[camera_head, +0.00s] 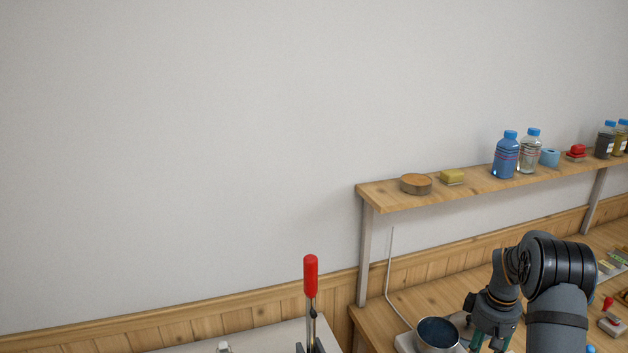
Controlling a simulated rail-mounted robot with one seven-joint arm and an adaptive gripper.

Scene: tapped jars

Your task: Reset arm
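My arm comes up from the bottom edge at the right and bends over at a dark elbow. My gripper (488,344) hangs down at its end, over the wooden bench. The bottom edge cuts off its fingertips, so I cannot tell whether it is open or shut, or whether it holds anything. A metal pot (437,343) with a dark inside stands on a white base just to the left of my gripper. Whether the gripper touches it is unclear.
A wooden shelf (385,197) above the bench (408,299) bears a round wooden piece (416,184), a yellow block (452,178), blue-capped bottles (506,157) and a red item (576,151). A thin rod (389,270) rises behind the pot. A red-handled tool (311,277) stands upright at lower centre.

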